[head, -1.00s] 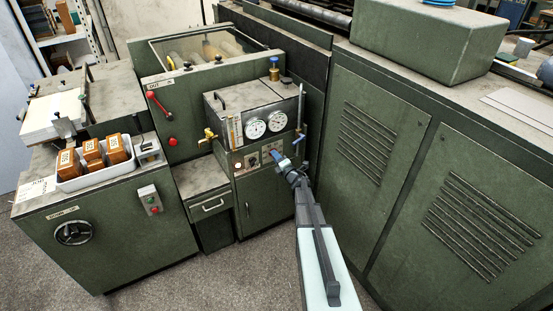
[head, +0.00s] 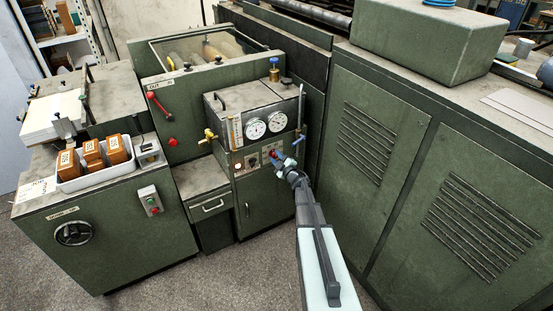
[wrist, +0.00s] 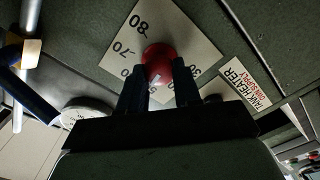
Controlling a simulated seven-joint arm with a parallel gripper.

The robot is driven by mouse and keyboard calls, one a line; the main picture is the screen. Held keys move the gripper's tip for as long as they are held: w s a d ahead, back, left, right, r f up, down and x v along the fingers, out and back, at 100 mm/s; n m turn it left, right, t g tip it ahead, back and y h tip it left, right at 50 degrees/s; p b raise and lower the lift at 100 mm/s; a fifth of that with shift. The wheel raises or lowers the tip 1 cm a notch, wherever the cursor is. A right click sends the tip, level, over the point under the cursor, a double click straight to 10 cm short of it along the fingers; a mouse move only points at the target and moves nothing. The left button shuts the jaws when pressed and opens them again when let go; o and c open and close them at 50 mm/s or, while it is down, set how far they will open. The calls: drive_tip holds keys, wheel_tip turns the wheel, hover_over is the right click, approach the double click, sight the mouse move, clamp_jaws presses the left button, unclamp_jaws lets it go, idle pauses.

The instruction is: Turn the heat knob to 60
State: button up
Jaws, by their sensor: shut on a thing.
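The red heat knob (wrist: 158,61) shows in the wrist view on a pale scale plate (wrist: 178,30). The figures 80 and 70 read clearly at the plate's left; others are partly covered by my fingers. A white mark shows on the knob's lower part in the picture; which figure it points at I cannot tell. My gripper (wrist: 159,82) is shut on the knob, one finger on each side. In the head view, my gripper (head: 277,158) reaches the front of the green cabinet (head: 262,190), where the knob is small and mostly covered.
Two round gauges (head: 256,129) sit above the knob's panel. A blue-handled lever (head: 299,136) stands close to the right of my gripper. A TANK HEATER label (wrist: 247,83) is beside the scale plate. A brass tap (head: 209,135) is on the cabinet's left.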

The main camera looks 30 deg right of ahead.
drive_tip(key=m, duration=0.5)
drive_tip(key=shift+r, duration=0.1)
drive_tip(key=shift+m, duration=0.4)
drive_tip(key=o, duration=1.1)
drive_tip(key=shift+c, duration=0.2)
drive_tip(key=s, duration=1.3)
drive_tip(key=shift+s, duration=0.4)
drive_tip(key=shift+d, duration=0.15)
